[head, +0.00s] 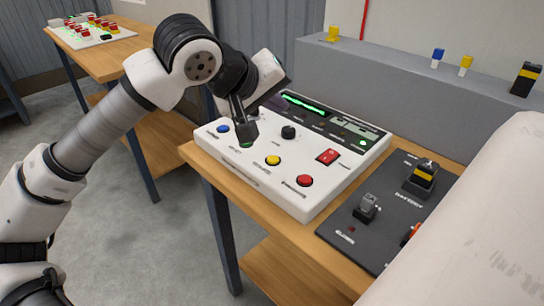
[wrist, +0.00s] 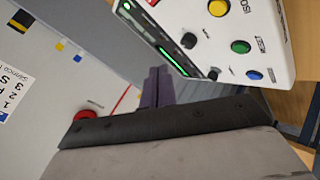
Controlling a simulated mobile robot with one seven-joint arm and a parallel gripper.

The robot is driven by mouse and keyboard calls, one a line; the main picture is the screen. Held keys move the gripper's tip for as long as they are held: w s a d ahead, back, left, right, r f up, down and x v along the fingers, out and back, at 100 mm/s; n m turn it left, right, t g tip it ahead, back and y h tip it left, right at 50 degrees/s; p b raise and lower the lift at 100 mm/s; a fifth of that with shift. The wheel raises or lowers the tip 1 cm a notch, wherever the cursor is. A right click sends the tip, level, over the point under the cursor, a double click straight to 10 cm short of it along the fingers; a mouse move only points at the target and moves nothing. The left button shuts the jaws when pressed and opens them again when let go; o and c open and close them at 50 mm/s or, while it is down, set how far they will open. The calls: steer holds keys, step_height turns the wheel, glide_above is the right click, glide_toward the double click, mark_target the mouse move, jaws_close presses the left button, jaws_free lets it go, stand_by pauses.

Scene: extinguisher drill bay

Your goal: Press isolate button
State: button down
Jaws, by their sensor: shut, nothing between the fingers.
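The white control panel (head: 325,190) sits on a wooden bench. A blue button (head: 223,128), a green button (head: 246,144), a yellow button (head: 272,160) and a red button (head: 305,180) line its front. In the wrist view, a label beginning "ISO" stands beside the yellow button (wrist: 217,7), cut by the frame edge. The green button (wrist: 240,47) and blue button (wrist: 254,74) show there too.
A black knob (head: 288,132) and a red rocker switch (head: 328,157) are on the panel. A dark battery plate (head: 385,210) lies to the right. A grey ledge (head: 400,95) with small coloured items runs behind. Another bench (head: 125,50) stands back left.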

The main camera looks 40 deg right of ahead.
steer(key=shift+w+d+f+m+t+y, duration=0.1)
steer(key=shift+w+f+m+t+y, duration=0.2)
steer(key=shift+w+f+t+y, duration=0.5)
steer(key=shift+w+f, duration=0.1)
steer(key=shift+f, duration=0.15)
steer(key=b, duration=0.6)
glide_above(270, 162)
step_height(270, 162, down, 8)
steer(key=shift+r, duration=0.1)
steer(key=shift+f, duration=0.4)
steer(key=shift+f+b, duration=0.1)
steer(key=shift+b, duration=0.2)
stand_by(0.6)
steer(key=shift+f+b, duration=0.3)
steer(key=shift+b, duration=0.15)
